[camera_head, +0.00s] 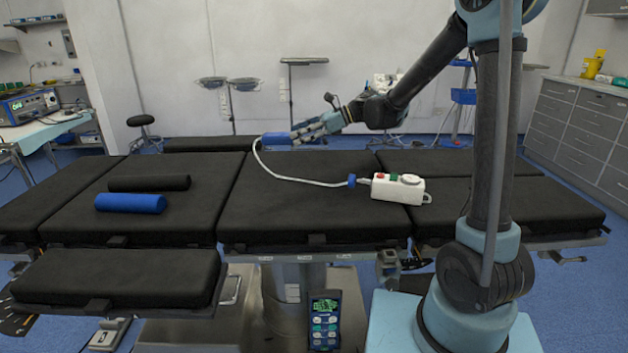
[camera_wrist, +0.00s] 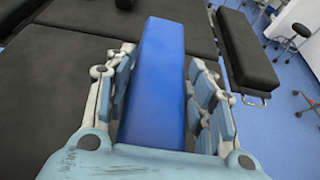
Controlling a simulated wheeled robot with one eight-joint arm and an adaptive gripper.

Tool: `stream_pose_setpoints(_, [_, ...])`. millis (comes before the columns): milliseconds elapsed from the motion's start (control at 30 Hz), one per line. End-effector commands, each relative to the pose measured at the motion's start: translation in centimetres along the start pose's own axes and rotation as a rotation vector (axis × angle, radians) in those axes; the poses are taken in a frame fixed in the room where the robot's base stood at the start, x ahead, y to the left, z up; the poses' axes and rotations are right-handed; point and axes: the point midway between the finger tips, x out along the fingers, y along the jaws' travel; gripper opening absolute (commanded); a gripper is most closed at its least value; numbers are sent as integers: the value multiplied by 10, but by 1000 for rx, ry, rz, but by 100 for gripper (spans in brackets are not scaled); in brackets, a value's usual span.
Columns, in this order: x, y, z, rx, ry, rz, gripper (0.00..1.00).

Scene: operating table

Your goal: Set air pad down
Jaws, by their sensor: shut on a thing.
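The air pad is a blue block (camera_head: 277,139) at the far side of the black operating table (camera_head: 290,215). My gripper (camera_head: 298,135) reaches it from the right and is shut on it. In the wrist view the blue pad (camera_wrist: 160,85) lies lengthwise between both fingers of my gripper (camera_wrist: 160,58). A pale hose (camera_head: 300,180) runs from the pad to a white control box (camera_head: 398,188) lying on the table. I cannot tell whether the pad touches the table, since its underside is hidden.
A blue roll (camera_head: 131,203) and a black roll (camera_head: 149,183) lie on the left table section. A separate black cushion section (camera_head: 118,277) is at the front left. A hand control (camera_head: 325,320) hangs below the front edge.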

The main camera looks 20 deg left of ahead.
Motion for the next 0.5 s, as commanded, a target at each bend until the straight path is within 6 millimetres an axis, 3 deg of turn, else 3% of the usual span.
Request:
stream_pose_setpoints(367, [18, 7, 7, -9, 0, 23, 21])
stream_pose_setpoints(500, [23, 7, -4, -10, 0, 24, 21])
